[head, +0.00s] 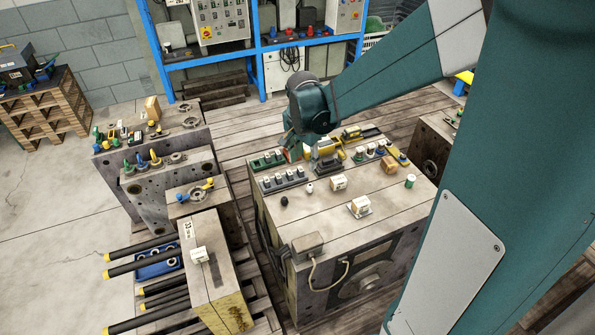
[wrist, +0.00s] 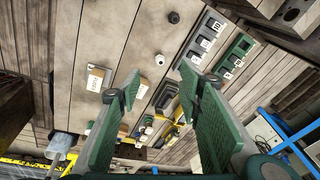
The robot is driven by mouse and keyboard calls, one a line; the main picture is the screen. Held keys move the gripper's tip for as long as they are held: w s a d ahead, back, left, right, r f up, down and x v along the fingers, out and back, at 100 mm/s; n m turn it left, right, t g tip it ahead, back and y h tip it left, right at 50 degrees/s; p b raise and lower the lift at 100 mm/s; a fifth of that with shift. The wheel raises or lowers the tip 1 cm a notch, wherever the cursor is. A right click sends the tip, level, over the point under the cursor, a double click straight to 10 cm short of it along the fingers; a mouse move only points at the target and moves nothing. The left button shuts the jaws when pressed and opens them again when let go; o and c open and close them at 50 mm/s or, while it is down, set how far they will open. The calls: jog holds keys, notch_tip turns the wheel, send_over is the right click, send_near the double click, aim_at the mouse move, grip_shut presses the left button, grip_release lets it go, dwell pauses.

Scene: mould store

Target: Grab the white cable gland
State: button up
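The white cable gland (head: 310,188) is a small white piece standing on the top of the large wooden-topped block, right of a black gland (head: 284,200). In the wrist view the white gland (wrist: 159,58) lies ahead of the gap between the fingers, apart from both, with the black gland (wrist: 173,17) beyond it. My gripper (wrist: 160,76) is open and empty, with green pads on both fingers. In the head view my gripper (head: 308,151) is over the rear part of the block, behind the white gland; its fingertips are hard to make out.
Small boxes (head: 338,183) (head: 361,205) stand right of the gland. Rows of switch-like parts (head: 283,179) lie to its left. A green-and-white cylinder (head: 410,181) stands at the right edge. The block's front top is mostly clear, with a grey box (head: 307,244) at its edge.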

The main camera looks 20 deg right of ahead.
aim_at(310, 185)
jog(key=w+d+f+m, duration=0.1)
jog(key=f, duration=0.3)
jog(key=w+d+f+m+g, duration=0.1)
jog(key=w+d+f+m, duration=0.1)
jog(key=f, duration=0.2)
jog(key=w+d+f+m+b, duration=0.1)
jog(key=w+f, duration=0.1)
jog(key=f, duration=0.2)
jog(key=shift+w+d+f+m+g, duration=0.1)
jog(key=shift+d+f+m+g, duration=0.1)
jog(key=shift+d+m+g, duration=0.15)
jog(key=shift+w+d+f, duration=0.15)
jog(key=shift+f, duration=0.55)
jog(key=shift+f, duration=0.1)
jog(key=shift+d+f+b, duration=0.15)
jog(key=shift+f+b, duration=0.25)
jog(key=shift+f, duration=0.8)
jog(key=shift+d+f+b, duration=0.1)
jog(key=shift+f+b, duration=0.6)
jog(key=shift+f, duration=1.9)
